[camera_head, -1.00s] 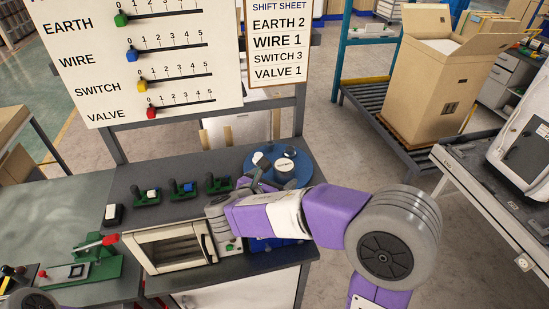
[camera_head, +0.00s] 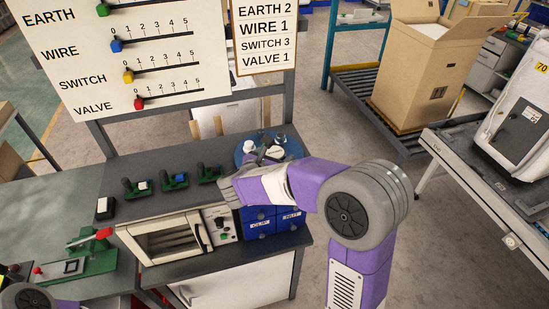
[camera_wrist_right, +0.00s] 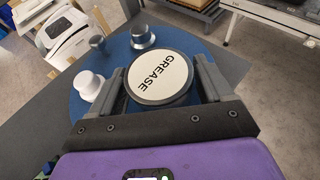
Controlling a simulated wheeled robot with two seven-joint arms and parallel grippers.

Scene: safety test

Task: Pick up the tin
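The tin is round and dark-rimmed, with a white lid marked GREASE; it shows in the right wrist view (camera_wrist_right: 160,77) and, partly covered by my gripper, in the head view (camera_head: 275,153). It stands upright on a round blue turntable (camera_wrist_right: 205,52). My right gripper (camera_wrist_right: 161,88) is open, with one finger on each side of the tin. I cannot tell whether either finger touches it. In the head view my right gripper (camera_head: 262,154) reaches over the turntable from the right. My left gripper is not in view.
A white knobbed item (camera_wrist_right: 89,86), a small grey piece (camera_wrist_right: 98,43) and a metal piece (camera_wrist_right: 142,37) share the turntable, close to the tin. Blue drawers (camera_head: 260,227) and an oven-like box (camera_head: 168,238) stand nearby. Green-based switches (camera_head: 174,181) line the bench.

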